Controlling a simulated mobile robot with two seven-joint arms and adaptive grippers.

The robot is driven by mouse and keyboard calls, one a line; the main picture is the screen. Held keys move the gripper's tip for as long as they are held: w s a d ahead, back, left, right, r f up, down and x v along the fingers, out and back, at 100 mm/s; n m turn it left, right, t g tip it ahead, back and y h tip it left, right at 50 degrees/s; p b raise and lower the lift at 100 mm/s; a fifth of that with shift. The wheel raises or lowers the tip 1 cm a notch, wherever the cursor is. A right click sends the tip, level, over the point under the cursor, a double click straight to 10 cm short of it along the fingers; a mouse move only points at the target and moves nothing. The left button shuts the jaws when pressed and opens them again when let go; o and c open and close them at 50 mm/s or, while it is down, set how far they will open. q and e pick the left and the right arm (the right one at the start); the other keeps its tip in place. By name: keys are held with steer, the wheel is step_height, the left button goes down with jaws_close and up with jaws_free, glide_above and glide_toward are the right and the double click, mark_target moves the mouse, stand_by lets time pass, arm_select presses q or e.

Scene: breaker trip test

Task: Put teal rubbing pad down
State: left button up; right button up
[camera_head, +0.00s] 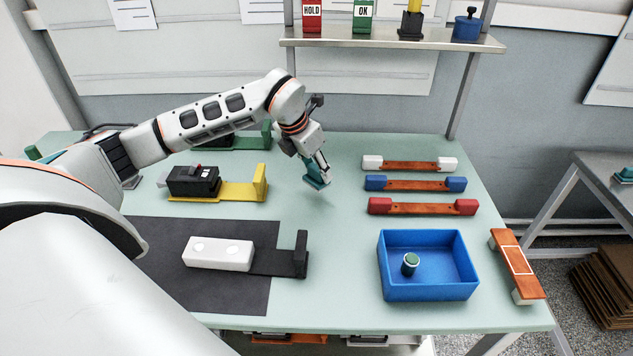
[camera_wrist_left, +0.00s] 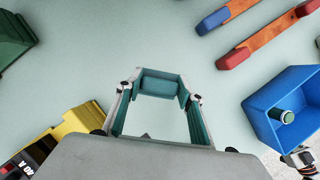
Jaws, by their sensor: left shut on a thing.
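The teal rubbing pad (camera_head: 315,180) is held at the tip of my left gripper (camera_head: 317,171), above the middle of the pale green table. In the left wrist view the pad (camera_wrist_left: 160,84) sits crosswise between the two fingertips of the left gripper (camera_wrist_left: 160,92). The left gripper is shut on it. In the head view the pad is tilted and appears a little above the tabletop; any contact with the table cannot be told.
Bars with white, blue and red ends (camera_head: 410,207) lie to the right. A blue bin (camera_head: 428,291) holds a small green-topped cylinder (camera_head: 410,264). A yellow holder (camera_head: 232,192) with a black breaker (camera_head: 193,181) stands left. A dark mat (camera_head: 222,297) bears a white block (camera_head: 218,254). The table around the pad is clear.

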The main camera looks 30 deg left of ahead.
mark_target(315, 179)
arm_select(q)
steer(key=shift+f, duration=2.4)
steer(key=shift+f, duration=0.15)
steer(key=o, duration=1.1)
